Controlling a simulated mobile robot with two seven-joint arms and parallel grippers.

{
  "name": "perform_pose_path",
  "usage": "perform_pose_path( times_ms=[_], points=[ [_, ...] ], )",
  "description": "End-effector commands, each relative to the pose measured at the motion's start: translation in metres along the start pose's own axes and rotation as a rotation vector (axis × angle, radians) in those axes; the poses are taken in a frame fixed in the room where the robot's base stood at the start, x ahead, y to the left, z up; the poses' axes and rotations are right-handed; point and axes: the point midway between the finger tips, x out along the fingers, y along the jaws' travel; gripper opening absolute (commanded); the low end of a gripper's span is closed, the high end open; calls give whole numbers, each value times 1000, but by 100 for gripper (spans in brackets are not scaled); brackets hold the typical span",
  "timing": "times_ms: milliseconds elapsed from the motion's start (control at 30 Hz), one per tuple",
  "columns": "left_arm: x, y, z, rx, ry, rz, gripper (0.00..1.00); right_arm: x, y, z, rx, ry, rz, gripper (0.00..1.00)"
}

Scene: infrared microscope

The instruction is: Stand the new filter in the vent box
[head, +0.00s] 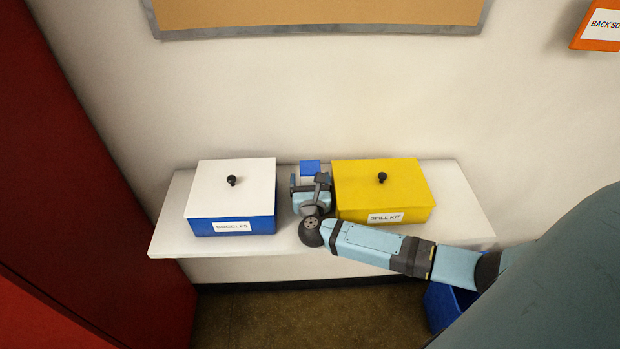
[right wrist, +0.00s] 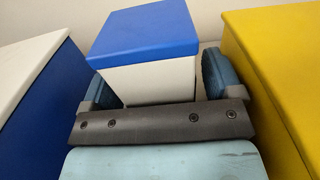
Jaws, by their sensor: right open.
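A white block with a blue top (head: 310,167), probably the new filter, stands upright on the white shelf between two lidded boxes. It fills the middle of the right wrist view (right wrist: 150,60). My right gripper (head: 310,180) is at the block, in front of it in the head view. In the right wrist view its open fingers (right wrist: 160,82) are on the left and right of the block's white lower part. A narrow gap shows by the right finger; contact on the left is unclear. The block's lower part is hidden by the gripper. I see no vent box. My left gripper is out of view.
A blue box with a white lid marked GOGGLES (head: 231,190) stands close on the left. A yellow SPILL KIT box (head: 385,188) stands close on the right. The shelf (head: 460,208) is bare at both ends. A blue bin (head: 440,306) is on the floor below.

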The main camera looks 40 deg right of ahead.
Motion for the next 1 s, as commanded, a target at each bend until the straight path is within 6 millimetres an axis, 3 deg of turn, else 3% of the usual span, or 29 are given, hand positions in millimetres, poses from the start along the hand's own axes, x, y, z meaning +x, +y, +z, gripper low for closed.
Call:
perform_pose_path(
  times_ms=[267,500,533,600,833,1000],
  points=[
    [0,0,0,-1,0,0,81,4,0,0,0,1,0,85],
    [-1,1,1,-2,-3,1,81,4,0,0,0,1,0,32],
    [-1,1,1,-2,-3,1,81,4,0,0,0,1,0,29],
    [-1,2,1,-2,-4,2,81,4,0,0,0,1,0,25],
    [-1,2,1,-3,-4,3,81,4,0,1,1,1,0,25],
    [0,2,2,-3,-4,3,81,4,0,13,3,1,0,25]
  ],
)
